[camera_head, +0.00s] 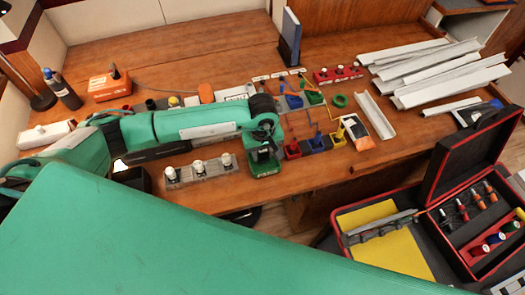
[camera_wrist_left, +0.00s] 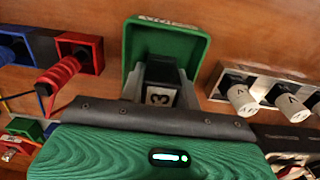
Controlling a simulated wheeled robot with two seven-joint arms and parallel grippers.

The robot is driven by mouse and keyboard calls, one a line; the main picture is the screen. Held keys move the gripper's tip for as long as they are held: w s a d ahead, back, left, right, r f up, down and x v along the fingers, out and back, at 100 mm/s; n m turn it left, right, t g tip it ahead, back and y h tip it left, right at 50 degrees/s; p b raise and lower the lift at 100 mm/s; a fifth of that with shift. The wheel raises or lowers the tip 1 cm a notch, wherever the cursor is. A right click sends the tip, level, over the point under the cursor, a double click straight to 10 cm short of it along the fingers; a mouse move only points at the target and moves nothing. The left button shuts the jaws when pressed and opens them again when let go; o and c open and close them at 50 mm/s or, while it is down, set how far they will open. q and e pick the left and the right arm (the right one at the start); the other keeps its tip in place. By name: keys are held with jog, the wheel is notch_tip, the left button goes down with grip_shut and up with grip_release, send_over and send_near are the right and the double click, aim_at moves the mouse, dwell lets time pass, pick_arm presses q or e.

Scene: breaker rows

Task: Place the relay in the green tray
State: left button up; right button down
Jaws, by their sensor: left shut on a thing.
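The relay is a dark block with a white label reading 3 (camera_wrist_left: 161,95). It sits between the fingers of my left gripper (camera_wrist_left: 160,88) in the left wrist view. The green tray (camera_wrist_left: 196,42) is a small open box just beyond and around the relay's far end. In the head view the green tray (camera_head: 265,172) lies near the table's front edge, with my left gripper (camera_head: 264,152) pointing down over it. I cannot tell whether the relay touches the tray floor. My gripper hides most of the relay in the head view. My right gripper is not in view.
A grey strip with white-capped parts (camera_head: 200,171) lies close left of the tray. Red (camera_head: 292,150) and blue (camera_head: 316,143) bins with wired parts stand to the right. An open case (camera_head: 466,165) is at the far right. Bare wood lies in front of the strip.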

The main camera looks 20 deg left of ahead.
pick_arm(q)
jog(key=shift+f, duration=0.3)
jog(key=shift+f, duration=0.15)
jog(key=o, duration=0.7)
